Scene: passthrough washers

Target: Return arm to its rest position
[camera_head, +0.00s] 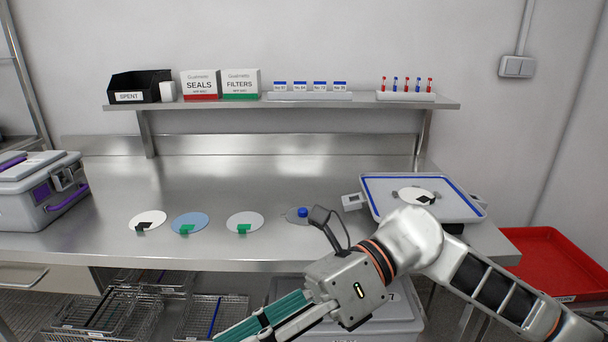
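My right arm comes in from the lower right and bends across the front of the steel bench. Its gripper (262,324) points down and to the left, in front of the bench edge, with teal and grey finger parts. The fingertips run to the bottom edge of the picture, so whether it is open or shut does not show. No held object is visible. My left arm and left gripper are out of view.
The steel bench (130,190) carries several flat discs, a blue knob (303,212), a grey case (42,190) and a blue-rimmed tray (465,211). A shelf (360,105) holds boxes above. Wire baskets (105,305) lie below. A red tray (555,262) stands right.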

